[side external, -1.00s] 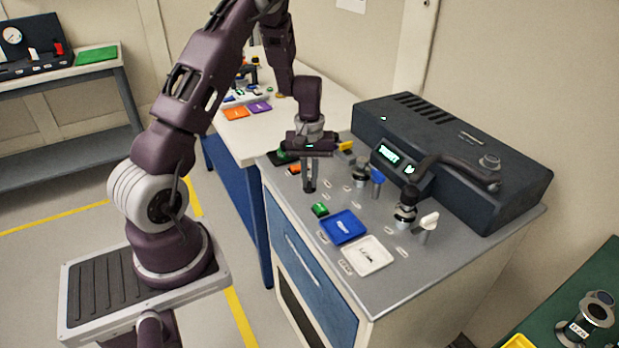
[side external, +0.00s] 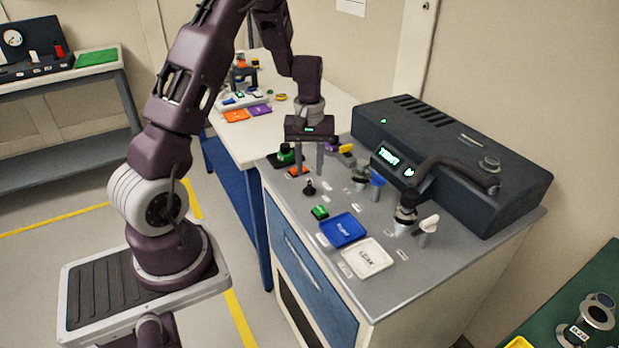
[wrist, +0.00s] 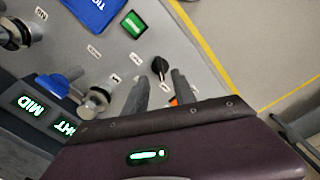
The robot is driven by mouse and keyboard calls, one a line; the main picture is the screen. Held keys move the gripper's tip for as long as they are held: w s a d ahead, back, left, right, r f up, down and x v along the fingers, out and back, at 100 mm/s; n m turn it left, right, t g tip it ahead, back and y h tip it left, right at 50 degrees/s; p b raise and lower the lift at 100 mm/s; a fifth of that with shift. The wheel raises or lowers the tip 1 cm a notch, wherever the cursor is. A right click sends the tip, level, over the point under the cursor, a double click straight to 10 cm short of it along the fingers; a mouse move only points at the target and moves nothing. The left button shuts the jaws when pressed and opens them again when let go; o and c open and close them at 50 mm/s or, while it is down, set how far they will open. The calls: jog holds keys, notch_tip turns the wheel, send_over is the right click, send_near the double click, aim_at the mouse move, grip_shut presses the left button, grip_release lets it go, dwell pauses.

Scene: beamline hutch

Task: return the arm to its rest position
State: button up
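My gripper (side external: 309,172) hangs fingers-down above the grey bench top, near the back of the small black knob-like piece (side external: 308,188). Its two fingers are apart with nothing between them, and they also show apart in the wrist view (wrist: 160,78). In that view the black piece (wrist: 159,66) stands just beyond the fingertips, clear of them. My arm is still stretched out from its base over the bench.
A dark machine (side external: 450,150) with a lit display and a hose stands at the right. Several small fittings crowd the bench's middle. The air above my gripper looks clear.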

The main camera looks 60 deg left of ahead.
notch_tip(320, 180, up, 2)
jog(key=shift+r, duration=0.2)
jog(key=s+d+r+m+t, duration=0.1)
jog(key=s+d+r+m, duration=0.15)
jog(key=d+r, duration=0.45)
jog(key=s+d+r+m+t, duration=0.2)
jog(key=d+r+m, duration=0.1)
jog(key=d+r, duration=0.35)
jog(key=s+d+r+m+t, duration=0.1)
jog(key=s+d+r+m, duration=0.1)
jog(key=s, duration=0.5)
jog(key=s+d+r+m+t, duration=0.1)
jog(key=s+d+r+m, duration=0.2)
jog(key=s+d, duration=0.3)
jog(key=shift+s+m+t, duration=0.3)
jog(key=shift+s+m, duration=0.55)
jog(key=shift+s, duration=0.35)
